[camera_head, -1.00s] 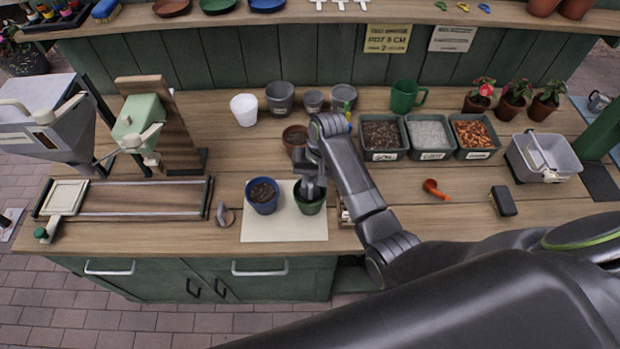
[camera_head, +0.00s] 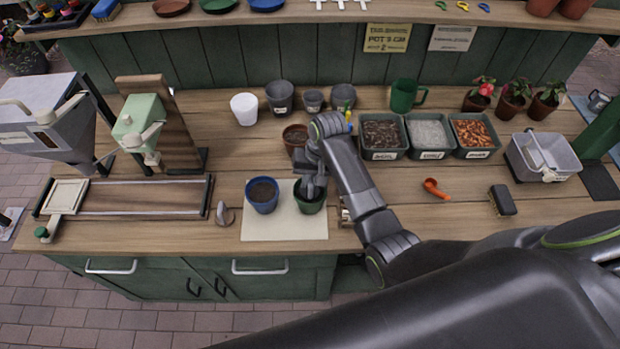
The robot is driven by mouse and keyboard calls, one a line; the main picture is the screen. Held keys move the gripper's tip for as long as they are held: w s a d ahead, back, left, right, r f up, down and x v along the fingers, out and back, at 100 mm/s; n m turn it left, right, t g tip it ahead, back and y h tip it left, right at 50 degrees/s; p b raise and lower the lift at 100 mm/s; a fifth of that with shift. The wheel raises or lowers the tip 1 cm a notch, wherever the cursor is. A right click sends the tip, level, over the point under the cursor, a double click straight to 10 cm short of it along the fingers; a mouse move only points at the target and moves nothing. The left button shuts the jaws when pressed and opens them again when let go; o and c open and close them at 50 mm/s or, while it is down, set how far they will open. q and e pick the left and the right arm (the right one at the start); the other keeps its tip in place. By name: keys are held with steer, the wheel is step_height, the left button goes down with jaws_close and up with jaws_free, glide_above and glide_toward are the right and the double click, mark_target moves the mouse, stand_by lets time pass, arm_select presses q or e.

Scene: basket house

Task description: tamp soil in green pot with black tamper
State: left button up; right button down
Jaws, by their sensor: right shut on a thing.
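The green pot (camera_head: 310,205) stands on a pale mat (camera_head: 283,229) near the front of the bench. A blue pot (camera_head: 262,198) with dark soil stands just left of it on the same mat. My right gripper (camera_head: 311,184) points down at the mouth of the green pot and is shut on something. What it holds is mostly hidden by the gripper and the pot rim, so I cannot tell if it is the black tamper. The soil in the green pot is mostly hidden too. My left gripper is not in view.
A brown pot (camera_head: 296,138) stands just behind my right gripper. Labelled bins, such as the soil bin (camera_head: 383,154), stand right of my arm. An orange scoop (camera_head: 436,188) and a black brush-like block (camera_head: 503,200) lie at the right. The bench front edge is close to the mat.

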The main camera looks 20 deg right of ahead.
stand_by(0.6)
steer(key=shift+r, duration=3.45)
